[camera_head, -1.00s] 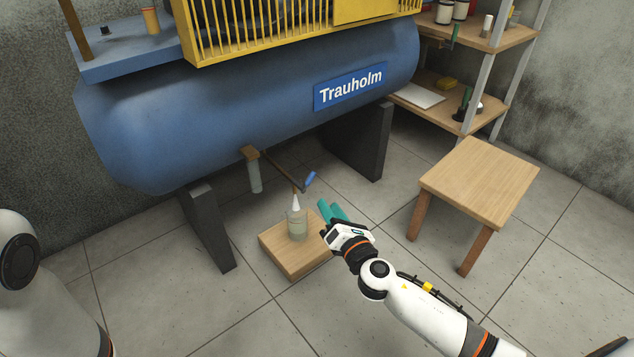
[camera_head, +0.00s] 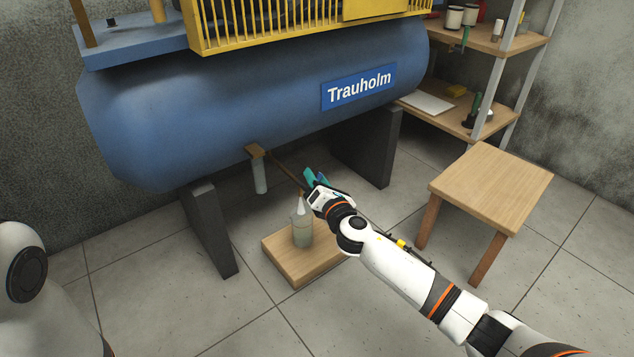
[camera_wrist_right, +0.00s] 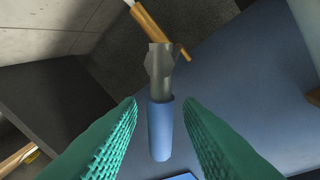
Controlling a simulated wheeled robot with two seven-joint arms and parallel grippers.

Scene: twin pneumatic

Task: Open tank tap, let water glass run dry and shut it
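The blue tank (camera_head: 240,100) stands on dark legs. Under it a brown pipe (camera_head: 285,170) ends at the tap. In the right wrist view the tap's blue lever (camera_wrist_right: 161,130) and grey metal body (camera_wrist_right: 160,70) lie between the two teal fingers of my right gripper (camera_wrist_right: 160,125). The fingers are open, with a gap on both sides of the lever. In the head view my right gripper (camera_head: 316,181) is at the tap and hides most of it. My left gripper is out of view.
The wooden board (camera_head: 290,268) lies on the tiled floor. A small wooden table (camera_head: 490,185) stands to the right, and a shelf (camera_head: 460,110) with several items is behind it. A dark tank leg (camera_head: 208,230) stands left of the glass.

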